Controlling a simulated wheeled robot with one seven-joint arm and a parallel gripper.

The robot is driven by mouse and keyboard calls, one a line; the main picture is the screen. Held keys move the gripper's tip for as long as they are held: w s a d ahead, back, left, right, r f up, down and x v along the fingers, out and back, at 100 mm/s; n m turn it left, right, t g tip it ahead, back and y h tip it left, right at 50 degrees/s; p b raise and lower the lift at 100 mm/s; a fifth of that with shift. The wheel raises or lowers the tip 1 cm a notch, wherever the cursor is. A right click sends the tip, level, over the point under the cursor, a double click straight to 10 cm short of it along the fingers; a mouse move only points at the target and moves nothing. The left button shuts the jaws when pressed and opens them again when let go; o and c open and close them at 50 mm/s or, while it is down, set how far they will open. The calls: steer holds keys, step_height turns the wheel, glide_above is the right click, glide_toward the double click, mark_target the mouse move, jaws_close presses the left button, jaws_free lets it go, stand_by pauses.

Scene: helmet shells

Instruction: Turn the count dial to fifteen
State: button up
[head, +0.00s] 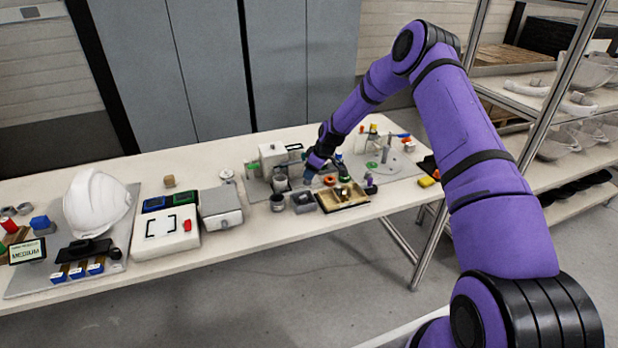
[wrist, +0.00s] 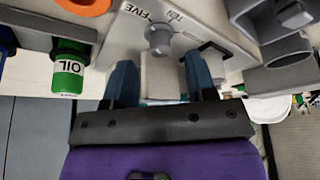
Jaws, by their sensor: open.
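The count dial (wrist: 158,40) is a small grey round knob on a pale panel (wrist: 112,42) in the wrist view. The printed word FIVE and a second, partly legible label stand beside it; I cannot read a pointer setting. My gripper (wrist: 161,78) is open, with its two blue fingers apart. The fingertips lie near the dial, which shows just beyond the gap between them; I cannot tell whether they touch anything. In the head view my gripper (head: 308,176) is low over the crowded middle of the bench, and the dial cannot be made out there.
A green OIL bottle (wrist: 68,68) and an orange ring (wrist: 85,5) are close to one finger. A grey cylinder (wrist: 286,50) is on the other side. On the bench (head: 300,229) are a white helmet (head: 96,202), a grey box (head: 220,207) and a tan tray (head: 343,196).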

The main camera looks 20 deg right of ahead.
steer(key=shift+x, duration=1.75)
steer(key=c, duration=0.9)
